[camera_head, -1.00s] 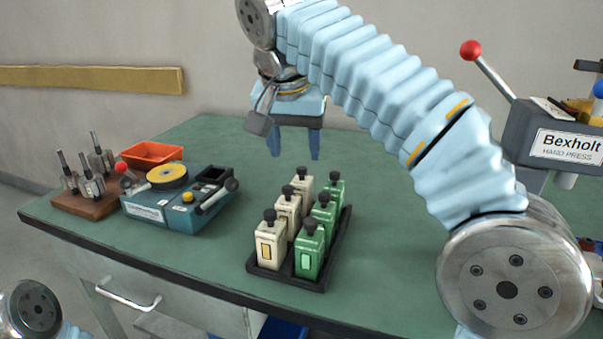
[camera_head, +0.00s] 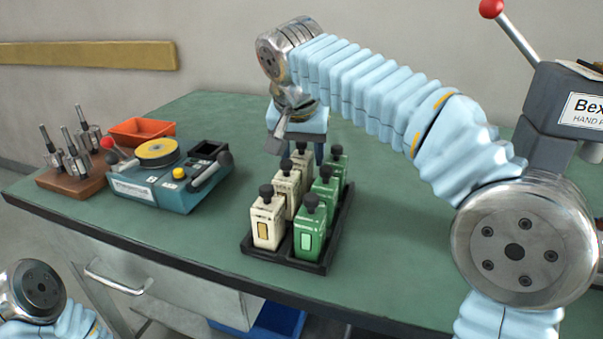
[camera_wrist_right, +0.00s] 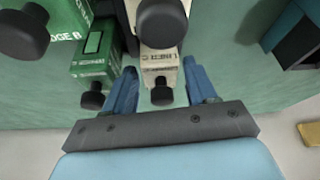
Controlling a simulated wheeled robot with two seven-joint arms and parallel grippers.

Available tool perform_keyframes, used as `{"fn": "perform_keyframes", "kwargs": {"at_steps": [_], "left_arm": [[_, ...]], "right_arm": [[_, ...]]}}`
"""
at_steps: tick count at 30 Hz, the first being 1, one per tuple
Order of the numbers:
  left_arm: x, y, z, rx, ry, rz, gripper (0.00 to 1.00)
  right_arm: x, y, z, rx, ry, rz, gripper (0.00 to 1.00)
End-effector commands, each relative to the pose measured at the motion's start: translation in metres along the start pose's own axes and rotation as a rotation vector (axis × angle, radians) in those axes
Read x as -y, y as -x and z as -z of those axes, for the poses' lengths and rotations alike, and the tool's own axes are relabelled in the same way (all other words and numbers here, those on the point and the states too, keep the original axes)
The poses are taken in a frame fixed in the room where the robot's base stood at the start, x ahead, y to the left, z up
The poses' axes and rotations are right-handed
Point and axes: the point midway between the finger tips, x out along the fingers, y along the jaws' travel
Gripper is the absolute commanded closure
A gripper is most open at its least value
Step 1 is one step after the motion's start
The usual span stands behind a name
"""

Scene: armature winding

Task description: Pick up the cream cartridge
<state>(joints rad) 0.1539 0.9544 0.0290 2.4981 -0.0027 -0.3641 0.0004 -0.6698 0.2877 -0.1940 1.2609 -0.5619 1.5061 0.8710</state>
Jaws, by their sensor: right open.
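Three cream cartridges with black knobs stand upright in the left row of a black tray (camera_head: 288,262): a front one (camera_head: 267,226), a middle one (camera_head: 287,186) and a back one (camera_head: 305,163). My right gripper (camera_head: 303,147) is open and empty at the back of the tray, partly hidden by the cartridges and its own arm. In the right wrist view, its blue fingers (camera_wrist_right: 160,68) lie on either side of the back cream cartridge (camera_wrist_right: 160,62), with gaps visible. My left gripper is out of view.
Green cartridges (camera_head: 310,236) fill the tray's right row, close beside the cream ones. A teal winding device (camera_head: 160,190), an orange bin (camera_head: 142,130) and a wooden tool stand (camera_head: 75,178) are to the left. A hand press (camera_head: 560,105) stands right.

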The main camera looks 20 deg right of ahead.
Motion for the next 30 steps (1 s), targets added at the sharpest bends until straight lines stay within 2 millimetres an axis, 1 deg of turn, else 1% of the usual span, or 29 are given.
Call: {"fn": "perform_keyframes", "kwargs": {"at_steps": [1, 4, 11, 14, 18, 21, 27, 30], "left_arm": [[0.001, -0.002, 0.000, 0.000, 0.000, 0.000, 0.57], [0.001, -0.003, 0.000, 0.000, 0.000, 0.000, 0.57], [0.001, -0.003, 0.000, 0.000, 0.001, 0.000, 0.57], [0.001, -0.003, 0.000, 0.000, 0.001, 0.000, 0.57], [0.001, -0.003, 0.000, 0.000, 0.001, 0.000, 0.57], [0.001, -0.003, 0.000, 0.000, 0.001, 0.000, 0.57], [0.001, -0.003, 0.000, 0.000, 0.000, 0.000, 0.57], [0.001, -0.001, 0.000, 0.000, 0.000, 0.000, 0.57]], "right_arm": [[0.000, -0.009, -0.001, 0.001, 0.000, -0.001, 0.44], [0.000, -0.017, 0.000, 0.000, -0.001, 0.000, 0.44], [0.000, -0.019, 0.000, 0.000, -0.001, 0.001, 0.44], [0.000, -0.018, 0.000, 0.000, 0.000, 0.001, 0.57], [0.000, -0.018, 0.000, 0.000, 0.000, 0.001, 0.79], [0.000, -0.018, 0.000, -0.001, 0.000, 0.001, 0.92], [0.000, -0.018, 0.000, -0.001, 0.000, 0.001, 0.92], [0.001, -0.013, 0.002, -0.002, -0.001, 0.002, 0.92]]}}
